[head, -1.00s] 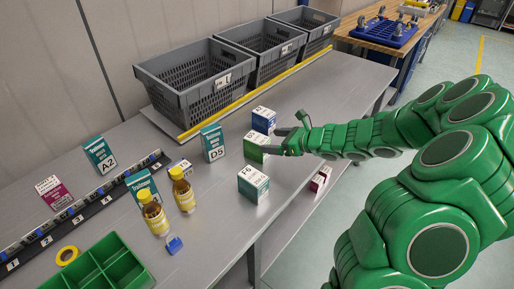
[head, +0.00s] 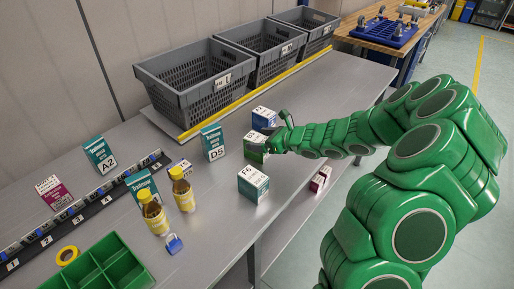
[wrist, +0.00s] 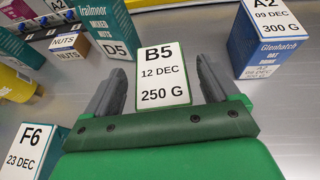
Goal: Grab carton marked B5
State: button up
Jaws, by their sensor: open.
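The carton marked B5 (wrist: 164,78) stands upright between the two fingers of my gripper (wrist: 160,92) in the wrist view. Its white top reads B5, 12 DEC, 250 G. The fingers are open, one on each side of it, with a narrow gap at each side. In the head view the green and white B5 carton (head: 254,152) is partly hidden by my gripper (head: 268,142).
Carton F6 (head: 253,185) stands in front of B5, carton D5 (head: 212,142) to its left, and a blue A2 carton (head: 263,117) behind it. Two yellow bottles (head: 183,195) and a green tray (head: 98,268) are at left. Grey totes (head: 190,80) line the back.

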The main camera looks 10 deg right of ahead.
jog(key=shift+x, duration=0.85)
jog(key=shift+f, duration=0.1)
jog(key=c, duration=1.2)
